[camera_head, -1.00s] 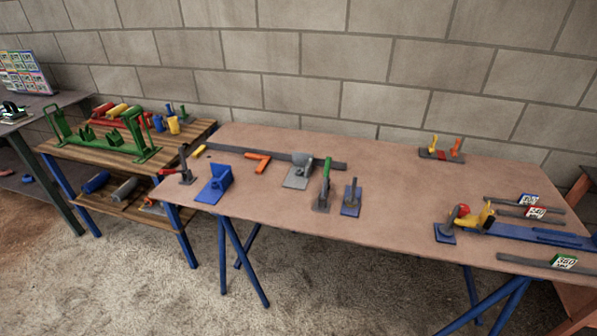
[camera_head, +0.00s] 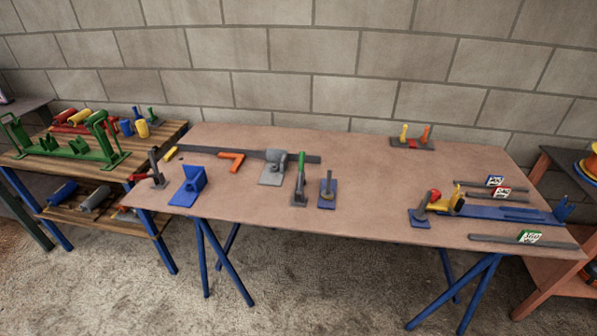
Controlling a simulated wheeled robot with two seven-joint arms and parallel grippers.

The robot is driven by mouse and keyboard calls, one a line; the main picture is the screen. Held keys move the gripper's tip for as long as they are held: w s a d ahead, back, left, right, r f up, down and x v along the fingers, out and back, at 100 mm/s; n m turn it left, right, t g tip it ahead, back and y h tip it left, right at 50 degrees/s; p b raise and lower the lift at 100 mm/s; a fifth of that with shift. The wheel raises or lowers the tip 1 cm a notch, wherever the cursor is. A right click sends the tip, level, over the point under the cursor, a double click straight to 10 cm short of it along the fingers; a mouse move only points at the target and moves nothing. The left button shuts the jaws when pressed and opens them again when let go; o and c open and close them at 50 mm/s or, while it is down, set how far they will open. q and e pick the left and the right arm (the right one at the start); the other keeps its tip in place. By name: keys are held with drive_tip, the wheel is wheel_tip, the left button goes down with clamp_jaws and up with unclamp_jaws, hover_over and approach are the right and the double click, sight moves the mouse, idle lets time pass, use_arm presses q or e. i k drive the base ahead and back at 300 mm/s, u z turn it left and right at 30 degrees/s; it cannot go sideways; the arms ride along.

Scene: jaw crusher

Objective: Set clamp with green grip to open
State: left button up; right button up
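The clamp with the green grip (camera_head: 300,180) stands on the brown table (camera_head: 360,215), a little left of the table's middle, near its front edge. Its green handle points up and leans slightly; its grey base rests on the tabletop. Whether its jaw is open is too small to tell. A blue-based tool (camera_head: 327,190) stands just to its right. A grey block-like tool (camera_head: 273,168) stands just behind it on the left. Neither of my grippers shows in the head view.
On the table are a blue bracket (camera_head: 188,187), a red-handled clamp (camera_head: 155,170), an orange angle piece (camera_head: 231,161), and a yellow-and-red tool on a blue rail (camera_head: 500,213). A wooden shelf (camera_head: 150,140) stands left, a reddish shelf (camera_head: 565,180) right. The table's centre right is clear.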

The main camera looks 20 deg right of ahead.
sight(301, 174)
drive_tip(key=k, duration=0.5)
drive_tip(key=z, duration=1.4)
drive_tip(key=i, duration=1)
drive_tip(key=u, duration=2.4)
